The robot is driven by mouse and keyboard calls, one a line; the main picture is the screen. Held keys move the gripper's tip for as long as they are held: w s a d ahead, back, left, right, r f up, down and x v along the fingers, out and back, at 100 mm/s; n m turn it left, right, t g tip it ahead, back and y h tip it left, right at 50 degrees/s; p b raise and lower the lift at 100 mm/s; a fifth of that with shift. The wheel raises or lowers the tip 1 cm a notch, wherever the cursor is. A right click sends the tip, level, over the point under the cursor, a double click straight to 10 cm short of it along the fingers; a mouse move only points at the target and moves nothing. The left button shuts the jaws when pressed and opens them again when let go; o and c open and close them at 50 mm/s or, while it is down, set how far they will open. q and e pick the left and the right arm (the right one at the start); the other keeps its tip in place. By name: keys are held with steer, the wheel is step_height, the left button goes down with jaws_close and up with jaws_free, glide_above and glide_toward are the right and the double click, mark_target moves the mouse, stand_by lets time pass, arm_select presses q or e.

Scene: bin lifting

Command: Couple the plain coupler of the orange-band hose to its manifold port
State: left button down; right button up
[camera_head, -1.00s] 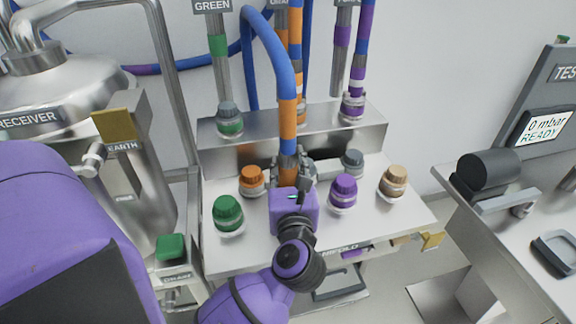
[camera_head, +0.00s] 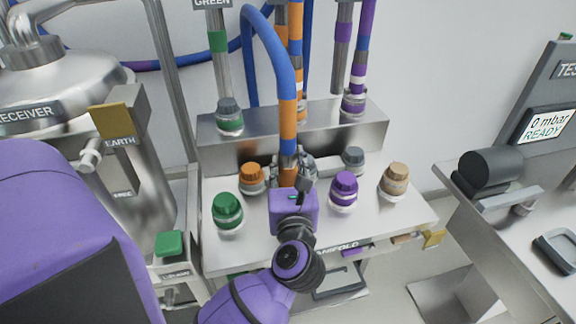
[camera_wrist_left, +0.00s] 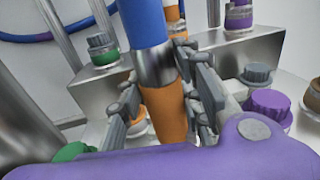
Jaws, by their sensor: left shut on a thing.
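The orange-band hose (camera_head: 287,78) is blue with an orange band and hangs in an arch down to the manifold (camera_head: 262,250). My left gripper (camera_head: 290,172) is shut around its lower end. In the left wrist view the fingers (camera_wrist_left: 165,100) stand either side of an orange section (camera_wrist_left: 164,113), below a metal ring (camera_wrist_left: 153,65) and the blue hose (camera_wrist_left: 143,22). The hose end looks roughly upright above the manifold top. The gripper hides its lower tip and any port under it, so I cannot tell whether they touch. My right gripper is not in view.
Around the gripper stand an orange cap (camera_head: 251,174), green cap (camera_head: 227,206), purple cap (camera_head: 344,184), grey cap (camera_head: 353,157) and tan cap (camera_head: 395,178). Banded pipes rise behind. The receiver (camera_head: 45,90) is left; a test bench (camera_head: 500,210) is right.

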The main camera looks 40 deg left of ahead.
arm_select(q)
steer(key=shift+f, duration=0.1)
steer(key=c, duration=1.2)
jaws_free()
steer(key=shift+o, duration=0.2)
steer(key=shift+s+d, duration=0.15)
steer(key=v, duration=1.1)
steer(key=shift+s+d, duration=0.2)
steer(key=shift+s, duration=0.05)
